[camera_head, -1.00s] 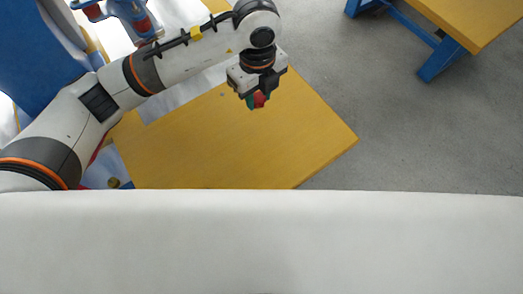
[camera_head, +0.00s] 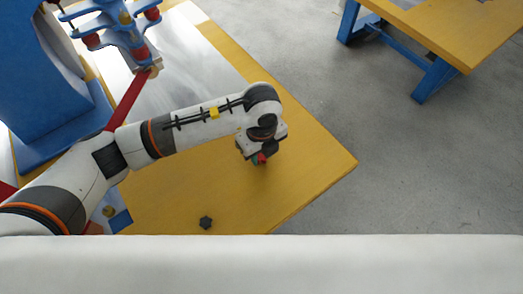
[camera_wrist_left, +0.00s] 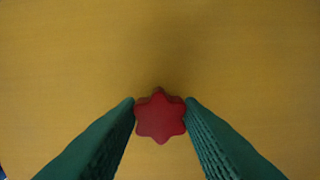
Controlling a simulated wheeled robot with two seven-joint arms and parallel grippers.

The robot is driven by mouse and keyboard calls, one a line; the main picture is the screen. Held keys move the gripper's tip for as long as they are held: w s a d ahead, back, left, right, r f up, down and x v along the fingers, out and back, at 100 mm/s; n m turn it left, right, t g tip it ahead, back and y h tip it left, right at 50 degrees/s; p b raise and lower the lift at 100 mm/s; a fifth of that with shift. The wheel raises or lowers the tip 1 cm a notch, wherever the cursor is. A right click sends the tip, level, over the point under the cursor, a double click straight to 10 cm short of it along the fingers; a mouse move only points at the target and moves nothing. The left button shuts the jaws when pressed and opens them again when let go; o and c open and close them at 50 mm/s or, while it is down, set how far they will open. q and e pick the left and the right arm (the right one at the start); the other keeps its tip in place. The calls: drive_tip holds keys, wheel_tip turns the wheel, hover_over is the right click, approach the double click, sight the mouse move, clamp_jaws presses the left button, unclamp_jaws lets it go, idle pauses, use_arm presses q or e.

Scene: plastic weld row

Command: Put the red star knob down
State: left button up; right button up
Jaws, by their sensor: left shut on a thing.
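The red star knob (camera_wrist_left: 160,117) is between the two green fingers of my left gripper (camera_wrist_left: 160,112) in the left wrist view. The fingers touch it on both sides. In the head view the left gripper (camera_head: 259,158) is over the yellow tabletop (camera_head: 300,180), with a bit of the red knob (camera_head: 262,158) showing below it. The exact gap between knob and tabletop cannot be told. My right gripper is not in view.
A small dark star-shaped knob (camera_head: 206,222) lies on the tabletop near the front. A blue machine with red parts (camera_head: 125,35) stands at the upper left. Another yellow table with blue legs (camera_head: 440,30) is at the upper right. The tabletop around the gripper is clear.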

use_arm(q)
drive_tip(key=shift+f, duration=0.15)
drive_tip(key=o, duration=0.9)
wheel_tip(320, 180, up, 12)
drive_tip(key=shift+r, duration=0.2)
idle(0.4)
